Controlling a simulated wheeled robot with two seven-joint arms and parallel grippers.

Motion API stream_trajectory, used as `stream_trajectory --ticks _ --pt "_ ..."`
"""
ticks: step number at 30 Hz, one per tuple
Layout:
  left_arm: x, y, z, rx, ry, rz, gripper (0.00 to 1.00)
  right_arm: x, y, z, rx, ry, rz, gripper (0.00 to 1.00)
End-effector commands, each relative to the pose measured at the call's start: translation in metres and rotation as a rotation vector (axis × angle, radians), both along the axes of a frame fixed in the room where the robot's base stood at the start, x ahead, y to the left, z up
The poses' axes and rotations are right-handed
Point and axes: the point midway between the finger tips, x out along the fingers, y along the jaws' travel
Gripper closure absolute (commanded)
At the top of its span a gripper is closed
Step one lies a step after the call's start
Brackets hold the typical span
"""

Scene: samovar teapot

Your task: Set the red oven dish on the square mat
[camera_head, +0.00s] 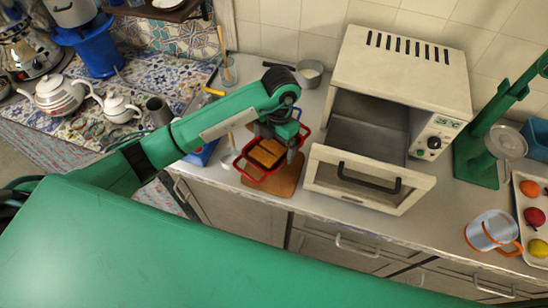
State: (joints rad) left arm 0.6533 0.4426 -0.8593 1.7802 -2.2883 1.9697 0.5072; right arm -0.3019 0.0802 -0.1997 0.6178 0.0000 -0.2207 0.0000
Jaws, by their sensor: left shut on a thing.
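The red oven dish (250,173), with golden-brown food in it, is left of the oven. The square mat (287,182) is brown and shows below and to the right of the dish; the dish overlaps most of it. I cannot tell whether the dish rests on the mat or hangs just above it. My left gripper (281,142) reaches over the back right of the dish and is shut on it. The gripper hides part of the dish's far rim. My right gripper is not in view.
The white toaster oven (400,70) stands to the right with its door (368,182) open close to the mat. A grey pan (310,73) lies behind. A green press (480,160), a glass mug (490,232) and a fruit tray (528,190) stand further right.

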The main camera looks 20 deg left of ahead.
Motion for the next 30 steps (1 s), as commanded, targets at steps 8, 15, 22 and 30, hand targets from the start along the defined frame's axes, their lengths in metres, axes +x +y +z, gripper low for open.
stream_trajectory --ticks 8,15,22,30 --pt "0.001 -0.001 -0.039 -0.002 0.000 0.001 0.39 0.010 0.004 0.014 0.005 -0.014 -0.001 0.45" --pt "0.000 0.000 -0.062 0.000 0.001 0.001 0.39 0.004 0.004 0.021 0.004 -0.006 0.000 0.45" --pt "0.001 0.000 -0.084 -0.001 -0.003 -0.001 0.39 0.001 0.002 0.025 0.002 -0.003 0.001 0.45" --pt "0.001 0.000 -0.088 0.000 -0.003 0.000 0.39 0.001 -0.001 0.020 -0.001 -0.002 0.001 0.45"
